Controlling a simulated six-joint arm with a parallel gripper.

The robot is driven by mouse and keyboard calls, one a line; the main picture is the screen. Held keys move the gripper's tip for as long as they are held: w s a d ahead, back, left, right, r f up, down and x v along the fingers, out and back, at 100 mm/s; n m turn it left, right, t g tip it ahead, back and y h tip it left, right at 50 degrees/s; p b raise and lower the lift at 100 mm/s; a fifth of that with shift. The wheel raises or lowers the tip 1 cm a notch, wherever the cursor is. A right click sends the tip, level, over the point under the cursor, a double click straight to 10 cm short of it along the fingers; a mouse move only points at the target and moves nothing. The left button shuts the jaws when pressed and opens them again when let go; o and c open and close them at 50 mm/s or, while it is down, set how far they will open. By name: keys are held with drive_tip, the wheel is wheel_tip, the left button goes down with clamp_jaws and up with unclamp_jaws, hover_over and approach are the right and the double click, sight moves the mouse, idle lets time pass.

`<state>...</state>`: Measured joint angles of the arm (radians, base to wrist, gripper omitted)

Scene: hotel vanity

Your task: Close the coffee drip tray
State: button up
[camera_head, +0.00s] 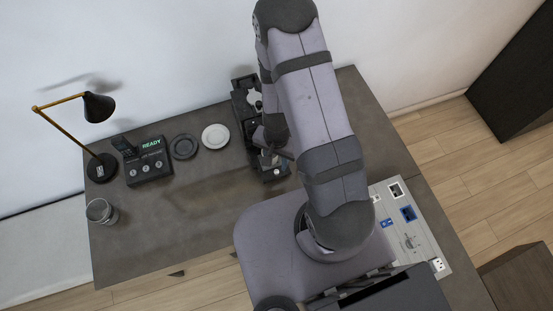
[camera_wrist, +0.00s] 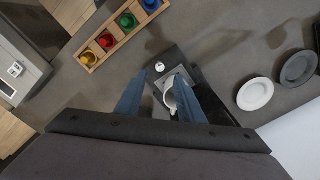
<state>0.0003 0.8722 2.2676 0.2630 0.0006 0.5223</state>
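The black coffee machine (camera_head: 245,92) stands on the grey vanity top, partly hidden behind my arm. Its low front part (camera_head: 276,175) shows below my gripper. In the wrist view the dark machine base (camera_wrist: 169,55) lies ahead of my fingers, with a light grey plate, apparently the drip tray (camera_wrist: 183,73), on it. How far the tray stands out is unclear. A white cup-like piece (camera_wrist: 170,100) shows between the fingers. My gripper (camera_wrist: 168,78) is open, its two blue-grey fingers apart above the tray area. In the head view my gripper (camera_head: 280,153) is over the machine's front.
Left of the machine are a white plate (camera_head: 215,136), a dark plate (camera_head: 184,147), a black "READY" box (camera_head: 150,168), a lamp (camera_head: 101,168) and a glass (camera_head: 101,211). A wooden holder with coloured cups (camera_wrist: 105,42) lies beside the machine.

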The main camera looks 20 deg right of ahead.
drive_tip(key=shift+d+f, duration=0.1)
drive_tip(key=shift+d, duration=0.05)
drive_tip(key=c, duration=0.9)
drive_tip(key=shift+d+f, duration=0.1)
drive_tip(key=shift+d, duration=0.25)
drive_tip(key=s+d+f+m+b, duration=0.1)
drive_tip(key=d+m+b, duration=0.15)
drive_tip(key=d, duration=0.45)
drive_tip(key=s+d+f+m+b, duration=0.1)
drive_tip(key=d+f+m+b, duration=0.15)
drive_tip(key=d, duration=0.35)
drive_tip(key=s+d+m+b, duration=0.2)
drive_tip(key=s+d+m, duration=0.6)
drive_tip(key=s+d, duration=0.1)
drive_tip(key=w+a+r+m+t+y, duration=0.1)
drive_tip(key=a+m, duration=0.5)
drive_tip(key=m, duration=0.8)
drive_tip(key=w+a+r+m+t+y, duration=0.1)
drive_tip(key=a+m+y, duration=0.4)
drive_tip(key=m, duration=0.8)
wheel_tip(320, 180, up, 3)
drive_tip(key=shift+a+f+m+t+y+b, duration=0.25)
drive_tip(key=shift+a+m+t+b, duration=0.2)
drive_tip(key=shift+a, duration=0.6)
